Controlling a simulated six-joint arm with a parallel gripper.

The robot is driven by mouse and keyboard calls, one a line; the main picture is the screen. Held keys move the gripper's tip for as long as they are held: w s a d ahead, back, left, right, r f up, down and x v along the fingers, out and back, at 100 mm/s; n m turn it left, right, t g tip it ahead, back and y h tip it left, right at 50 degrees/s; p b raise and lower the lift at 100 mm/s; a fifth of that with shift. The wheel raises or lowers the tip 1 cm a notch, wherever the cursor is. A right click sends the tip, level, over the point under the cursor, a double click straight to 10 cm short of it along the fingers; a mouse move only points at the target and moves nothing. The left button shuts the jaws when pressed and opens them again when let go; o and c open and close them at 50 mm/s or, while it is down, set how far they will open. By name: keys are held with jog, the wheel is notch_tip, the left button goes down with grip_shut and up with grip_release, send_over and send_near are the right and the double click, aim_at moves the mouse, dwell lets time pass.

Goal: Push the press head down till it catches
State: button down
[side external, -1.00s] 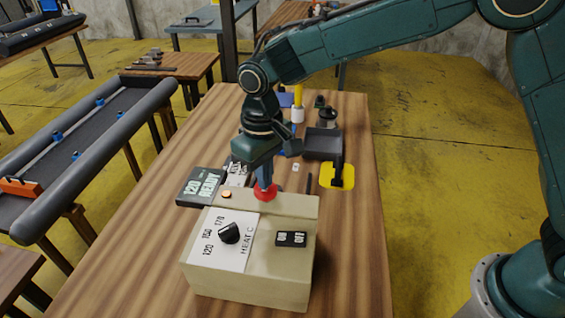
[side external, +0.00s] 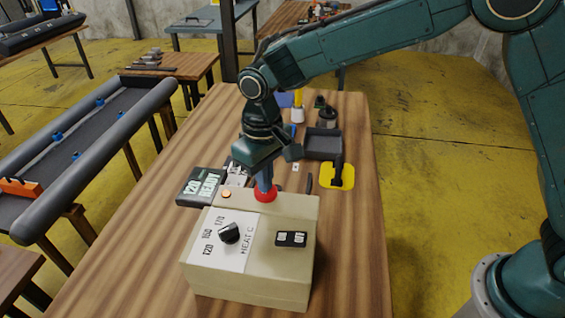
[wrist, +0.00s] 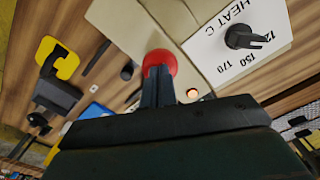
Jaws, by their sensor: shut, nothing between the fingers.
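A beige machine box (side external: 250,285) stands on the wooden bench, with a heat dial (side external: 229,233), a black on/off switch (side external: 291,239) and a small lit orange lamp (side external: 226,194) on it. A round red part (side external: 265,196), which may be the press head, sits at its back edge. My gripper (side external: 264,186) points down, fingers shut and empty, with the tips at the red part. The wrist view shows the fingers (wrist: 157,88) over the red part (wrist: 160,62), apparently touching it. Whether the red part is pressed in cannot be told.
A dark display (side external: 201,187) stands behind the box at left. A dark block (side external: 322,143) and a yellow pad with a black handle (side external: 337,176) lie at the right. The bench front left is clear.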

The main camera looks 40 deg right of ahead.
jog(key=shift+f, duration=0.6)
jog(key=shift+r, duration=3.15)
